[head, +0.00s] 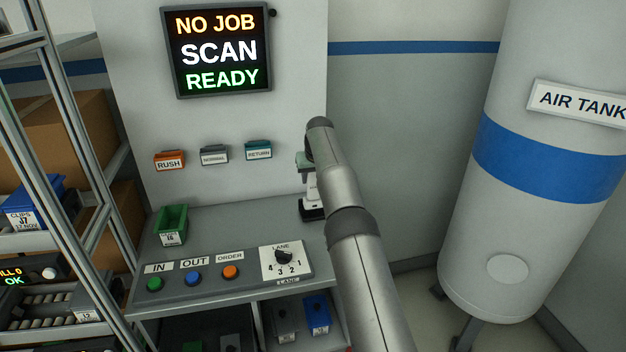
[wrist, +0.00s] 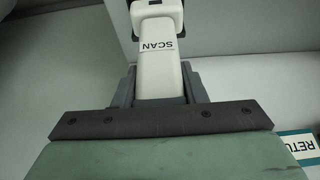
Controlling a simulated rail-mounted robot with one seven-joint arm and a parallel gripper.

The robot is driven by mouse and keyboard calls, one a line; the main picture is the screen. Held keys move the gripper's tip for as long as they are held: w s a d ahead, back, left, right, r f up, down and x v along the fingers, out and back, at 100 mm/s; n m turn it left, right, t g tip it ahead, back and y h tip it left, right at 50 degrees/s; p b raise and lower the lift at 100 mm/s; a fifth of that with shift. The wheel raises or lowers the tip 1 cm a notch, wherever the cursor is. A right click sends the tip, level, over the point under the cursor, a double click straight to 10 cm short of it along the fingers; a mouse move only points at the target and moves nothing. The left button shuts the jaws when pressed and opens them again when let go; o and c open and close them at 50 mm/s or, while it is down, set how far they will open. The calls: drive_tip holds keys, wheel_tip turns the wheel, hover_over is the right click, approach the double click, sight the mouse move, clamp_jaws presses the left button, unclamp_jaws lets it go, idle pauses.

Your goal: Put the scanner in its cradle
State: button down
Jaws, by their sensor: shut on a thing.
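The scanner (wrist: 158,62) is white with a SCAN label and sits between the grey fingers of my gripper (wrist: 160,84) in the wrist view. My gripper is shut on it. In the head view my gripper (head: 305,164) is at the right end of the bench, partly hidden by my arm. The white scanner (head: 311,187) hangs below it, directly above or in the small black cradle (head: 312,211), which has a white label. I cannot tell whether the scanner is seated. My arm hides some of the right side.
Rush, normal and return holders (head: 214,155) are on the back panel under a display (head: 216,50). A green bin (head: 171,226) and a button console (head: 225,269) with a lane knob stand on the bench (head: 235,222). A shelf rack is left, an air tank (head: 540,190) right.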

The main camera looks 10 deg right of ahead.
sight(313, 186)
drive_tip(key=shift+w+p, duration=0.15)
drive_tip(key=shift+p, duration=0.2)
drive_tip(key=shift+w+f, duration=0.1)
drive_tip(key=shift+f, duration=1.75)
drive_tip(key=shift+f, duration=0.1)
drive_tip(key=c, duration=0.9)
unclamp_jaws()
drive_tip(key=shift+f, duration=0.1)
